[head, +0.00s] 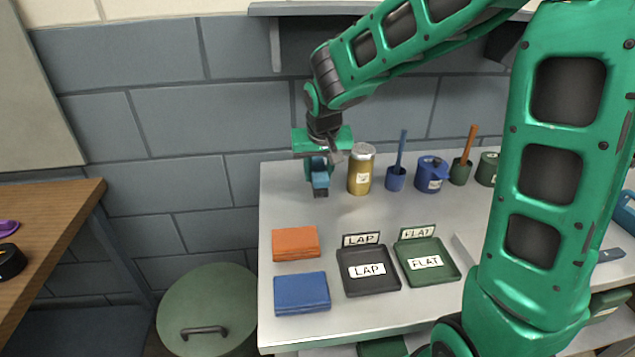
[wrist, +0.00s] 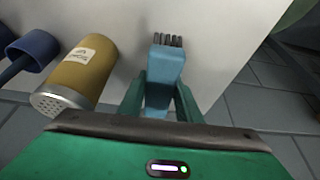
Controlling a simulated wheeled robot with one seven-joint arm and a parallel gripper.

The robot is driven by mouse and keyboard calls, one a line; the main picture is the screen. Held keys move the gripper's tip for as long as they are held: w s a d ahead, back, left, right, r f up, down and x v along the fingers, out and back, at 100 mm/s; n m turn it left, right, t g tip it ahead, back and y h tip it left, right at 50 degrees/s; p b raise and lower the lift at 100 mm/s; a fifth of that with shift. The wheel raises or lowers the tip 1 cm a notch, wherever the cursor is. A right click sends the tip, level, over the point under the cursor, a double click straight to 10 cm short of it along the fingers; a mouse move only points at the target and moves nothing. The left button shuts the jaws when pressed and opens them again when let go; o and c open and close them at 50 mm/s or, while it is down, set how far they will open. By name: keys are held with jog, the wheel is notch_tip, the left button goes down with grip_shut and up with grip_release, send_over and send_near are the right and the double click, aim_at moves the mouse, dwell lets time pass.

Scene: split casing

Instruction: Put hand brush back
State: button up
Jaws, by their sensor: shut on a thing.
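My green gripper (head: 319,168) is at the back left of the white bench, left of the yellow canister. It is shut on the hand brush (head: 320,181), which has a blue body and dark bristles pointing down. In the wrist view the brush (wrist: 165,75) sits between the two green fingers (wrist: 160,97), its bristles toward the bench top. I cannot tell whether the bristles touch the bench.
The yellow canister (head: 361,170) stands close on the right, then a blue cup (head: 396,179), a blue pot (head: 431,175) and a green cup (head: 460,172). Orange (head: 295,243) and blue (head: 301,292) cloths and LAP (head: 383,285) and FLAT (head: 442,274) trays lie in front.

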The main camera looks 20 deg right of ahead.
jog(key=shift+f, duration=1.55)
jog(key=o, duration=0.9)
jog(key=shift+f, duration=0.1)
jog(key=shift+o, duration=0.2)
jog(key=v, duration=1.2)
jog(key=shift+w, duration=0.1)
jog(key=s+d+f+m+g, duration=0.2)
jog(key=s+d+m+g, duration=0.1)
jog(key=s+d, duration=1.25)
jog(key=shift+m+g+y, duration=0.5)
jog(key=shift+m+g, duration=0.1)
jog(key=shift+g, duration=0.2)
jog(key=s+d+f, duration=0.1)
jog(key=s, duration=0.3)
jog(key=s+f, duration=0.1)
jog(key=s, duration=0.4)
jog(key=s+d+f, duration=0.1)
jog(key=s, duration=0.4)
jog(key=shift+s+d+f, duration=0.15)
jog(key=shift+s+d, duration=0.05)
jog(key=shift+d, duration=0.15)
